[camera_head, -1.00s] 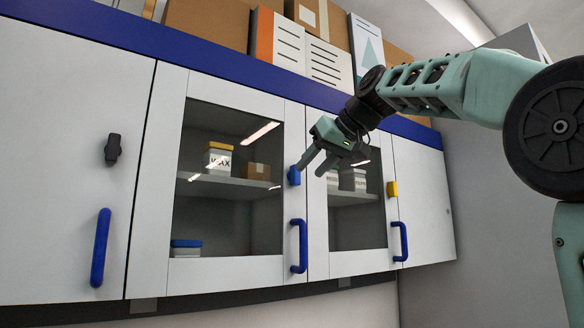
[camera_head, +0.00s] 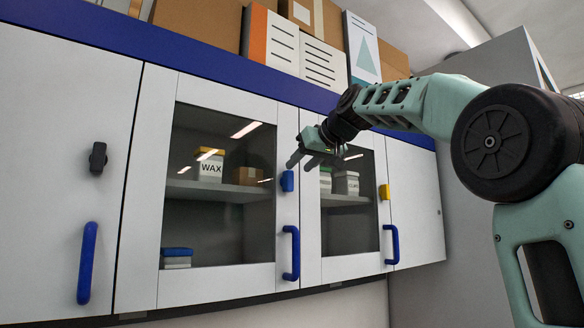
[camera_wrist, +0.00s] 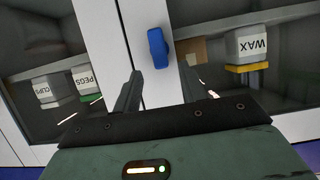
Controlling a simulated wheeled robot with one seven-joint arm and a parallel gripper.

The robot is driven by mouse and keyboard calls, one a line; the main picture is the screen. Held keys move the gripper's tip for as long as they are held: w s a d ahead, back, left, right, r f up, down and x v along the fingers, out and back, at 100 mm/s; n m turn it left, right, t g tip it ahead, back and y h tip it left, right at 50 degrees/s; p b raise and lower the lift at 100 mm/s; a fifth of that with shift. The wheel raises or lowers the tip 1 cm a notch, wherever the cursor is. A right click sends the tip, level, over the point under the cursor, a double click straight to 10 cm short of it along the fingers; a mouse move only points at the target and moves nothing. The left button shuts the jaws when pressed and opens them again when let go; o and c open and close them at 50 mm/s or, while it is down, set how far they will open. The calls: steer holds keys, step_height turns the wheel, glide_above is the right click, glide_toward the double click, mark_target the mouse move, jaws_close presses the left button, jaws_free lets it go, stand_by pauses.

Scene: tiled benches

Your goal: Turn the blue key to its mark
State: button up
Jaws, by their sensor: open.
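The blue key (camera_head: 287,181) is on the white frame between two glass doors, above a blue handle. It stands about upright in the head view. In the wrist view, which is upside down, the blue key (camera_wrist: 157,48) sits beyond the fingertips, roughly between their lines. My gripper (camera_head: 299,164) is open and empty, in front of the doors. In the head view its fingertips show just above the key. In the wrist view my gripper (camera_wrist: 157,80) shows a finger on either side, apart from the key. I cannot make out a mark for the key.
A black key (camera_head: 98,157) is on the left door and a yellow key (camera_head: 384,191) on the right. Blue handles (camera_head: 291,253) stick out below the keys. Behind glass stand a WAX tub (camera_head: 210,167) and other containers. Boxes (camera_head: 322,50) stand on top.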

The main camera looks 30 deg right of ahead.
mark_target(291, 174)
steer(key=shift+p+x, duration=0.7)
steer(key=shift+x, duration=1.85)
jaws_close()
